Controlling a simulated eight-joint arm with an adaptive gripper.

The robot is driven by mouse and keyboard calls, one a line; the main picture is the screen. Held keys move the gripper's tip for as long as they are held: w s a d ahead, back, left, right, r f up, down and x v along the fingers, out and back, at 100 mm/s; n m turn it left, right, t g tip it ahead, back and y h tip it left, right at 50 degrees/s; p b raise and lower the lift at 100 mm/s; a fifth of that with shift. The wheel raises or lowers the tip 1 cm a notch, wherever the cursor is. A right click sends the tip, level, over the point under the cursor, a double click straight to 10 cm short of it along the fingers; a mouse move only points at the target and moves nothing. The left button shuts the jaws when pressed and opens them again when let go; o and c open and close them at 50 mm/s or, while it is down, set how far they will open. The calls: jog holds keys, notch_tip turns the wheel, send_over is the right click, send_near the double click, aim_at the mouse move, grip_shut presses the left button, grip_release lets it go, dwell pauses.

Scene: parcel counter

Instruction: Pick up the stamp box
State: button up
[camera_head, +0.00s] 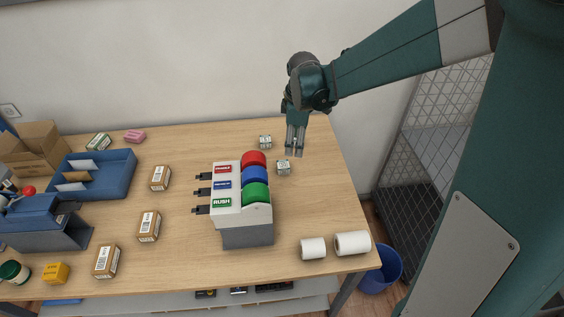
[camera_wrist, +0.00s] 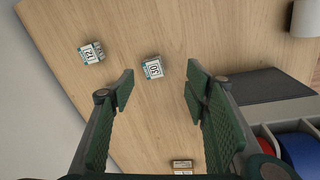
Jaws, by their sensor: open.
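Two small white-and-green printed boxes that look like stamp boxes lie on the wooden counter (camera_head: 330,190). One (camera_head: 284,168) is just behind the tape dispenser; the other (camera_head: 265,142) is farther back. In the wrist view, a box marked 50 (camera_wrist: 152,68) appears between my fingertips and a little beyond them, and a box marked 121 (camera_wrist: 91,53) is off to the left. My gripper (camera_head: 295,152) is open and empty, pointing down above the counter by the boxes. It also shows in the wrist view (camera_wrist: 158,88). Neither box looks touched.
A dispenser with red, blue and green rolls (camera_head: 248,236) stands in front of the boxes. White paper rolls (camera_head: 351,243) lie at the front right. Brown parcels (camera_head: 149,227) and a blue tray (camera_head: 118,176) are to the left. The counter right of the boxes is clear.

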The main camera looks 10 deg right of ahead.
aim_at(285, 164)
jog(key=w+a+f+n, duration=0.1)
jog(key=f, duration=0.2)
jog(key=w+a+f+n+g, duration=0.1)
jog(key=w+f, duration=0.1)
jog(key=f, duration=0.1)
jog(key=w+a+f+n, duration=0.1)
jog(key=w+f, duration=0.1)
jog(key=f, duration=0.1)
jog(key=shift+w+f+n, duration=0.1)
jog(key=shift+f+n, duration=0.2)
jog(key=shift+n, duration=0.1)
jog(key=shift+f, duration=1.3)
jog(key=shift+f, duration=2.6)
jog(key=c, duration=1)
